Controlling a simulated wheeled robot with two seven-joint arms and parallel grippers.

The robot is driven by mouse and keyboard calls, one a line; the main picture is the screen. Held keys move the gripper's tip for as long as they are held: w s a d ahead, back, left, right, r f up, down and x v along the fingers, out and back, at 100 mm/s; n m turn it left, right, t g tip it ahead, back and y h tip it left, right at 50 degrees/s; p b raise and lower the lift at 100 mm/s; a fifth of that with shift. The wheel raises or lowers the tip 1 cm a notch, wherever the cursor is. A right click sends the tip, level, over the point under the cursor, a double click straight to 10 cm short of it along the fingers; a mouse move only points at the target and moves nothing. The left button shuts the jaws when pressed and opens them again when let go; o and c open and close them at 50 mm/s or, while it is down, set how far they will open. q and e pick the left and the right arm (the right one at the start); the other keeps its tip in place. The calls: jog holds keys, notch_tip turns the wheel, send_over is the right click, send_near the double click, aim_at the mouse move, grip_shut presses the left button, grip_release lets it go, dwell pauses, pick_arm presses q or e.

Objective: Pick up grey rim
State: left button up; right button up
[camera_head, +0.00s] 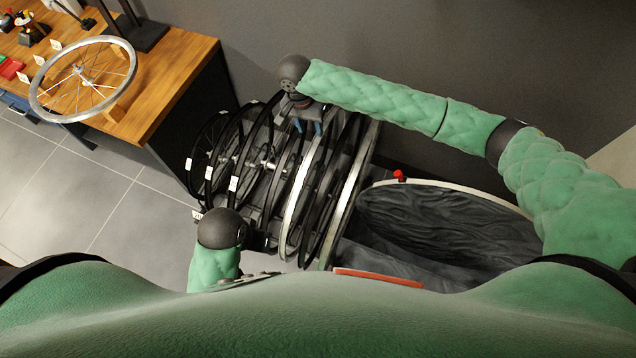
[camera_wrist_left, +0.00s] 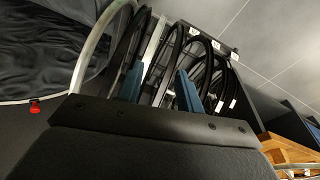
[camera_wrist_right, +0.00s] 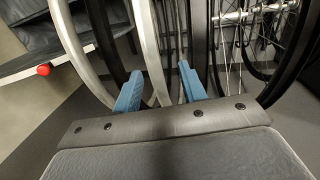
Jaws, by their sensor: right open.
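Two pale grey rims stand upright in the row of wheels: a left one (camera_head: 290,225) and a right one (camera_head: 348,200). My right gripper (camera_head: 308,128) is at the top of the left one, over the row's far side. In the right wrist view its blue fingers (camera_wrist_right: 161,80) are apart, and a grey rim (camera_wrist_right: 148,45) runs between them; contact cannot be told. My left gripper is low at the near side of the row, its fingers mostly hidden in the head view. In the left wrist view its fingers (camera_wrist_left: 160,85) are apart, with a pale rim (camera_wrist_left: 158,35) and dark rims around them.
Several black tagged wheels (camera_head: 225,160) stand close on the left of the grey rims. A dark-lined bin (camera_head: 500,202) with a red knob (camera_head: 399,175) is on the right. A wooden workbench (camera_head: 180,70) holds a silver spoked wheel (camera_head: 36,108). Floor at lower left is clear.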

aim_at(317, 138)
jog(key=shift+w+d+f+p, duration=0.2)
jog(key=shift+d+f, duration=0.2)
jog(key=shift+f, duration=0.35)
jog(key=shift+w+d+f+p, duration=0.15)
jog(key=shift+d+f, duration=0.2)
jog(key=shift+f, duration=0.35)
jog(key=f, duration=0.2)
jog(key=d+f+p, duration=0.1)
jog(key=shift+f, duration=0.8)
pick_arm(q)
jog(key=f, duration=0.2)
jog(key=w+f, duration=0.1)
jog(key=f, duration=0.1)
jog(key=shift+a, duration=0.2)
pick_arm(e)
grip_shut()
jog(key=shift+r, duration=0.1)
